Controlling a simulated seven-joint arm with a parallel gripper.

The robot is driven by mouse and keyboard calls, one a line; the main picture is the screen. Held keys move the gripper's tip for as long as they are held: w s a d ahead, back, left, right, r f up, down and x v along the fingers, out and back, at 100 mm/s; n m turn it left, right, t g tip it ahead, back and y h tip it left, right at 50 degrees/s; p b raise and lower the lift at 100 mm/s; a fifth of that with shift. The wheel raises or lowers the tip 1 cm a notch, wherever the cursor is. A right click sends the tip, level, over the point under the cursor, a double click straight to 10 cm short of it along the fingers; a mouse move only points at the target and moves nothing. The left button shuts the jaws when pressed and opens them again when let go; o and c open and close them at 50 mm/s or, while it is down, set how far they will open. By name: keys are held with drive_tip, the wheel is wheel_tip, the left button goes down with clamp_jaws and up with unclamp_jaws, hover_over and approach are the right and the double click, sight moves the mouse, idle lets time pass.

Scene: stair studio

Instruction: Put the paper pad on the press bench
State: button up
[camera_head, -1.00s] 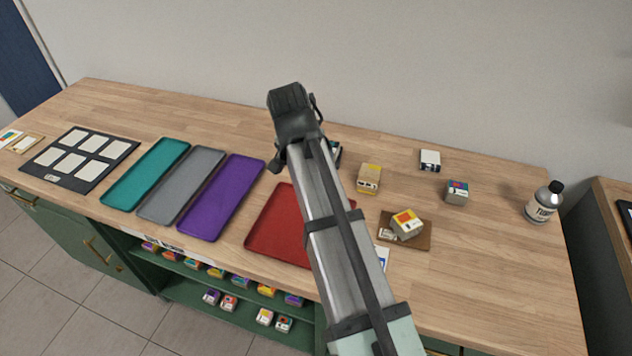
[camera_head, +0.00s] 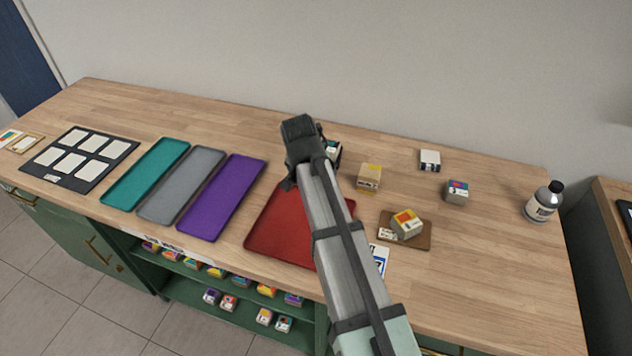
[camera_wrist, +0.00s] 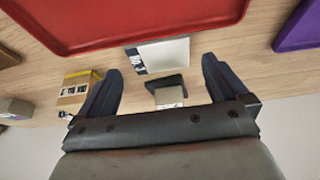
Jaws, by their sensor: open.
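A flat pad-like thing with a pale top and a black-and-white label (camera_wrist: 160,55) lies on the wooden bench between the fingertips in the wrist view; it may be the paper pad. My gripper (camera_wrist: 160,66) is open above it, with a dark finger on each side and nothing visibly held. A dark piece with a small white block (camera_wrist: 169,96) is just behind the pad. In the head view a white, dark and green thing (camera_head: 334,152) is partly hidden behind my gripper. I cannot tell for sure which surface is the press bench; another bench edge (camera_head: 610,220) shows at the right.
The red tray (camera_head: 280,232) is beside my arm. Purple (camera_head: 222,198), grey (camera_head: 182,186) and teal (camera_head: 146,174) trays lie left. A tan block (camera_head: 368,178) is close right of my gripper. Other blocks, a brown board (camera_head: 422,240) and a bottle (camera_head: 542,204) stand further right.

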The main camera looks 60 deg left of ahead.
drive_tip(key=shift+x, duration=1.95)
drive_tip(key=shift+c, duration=0.4)
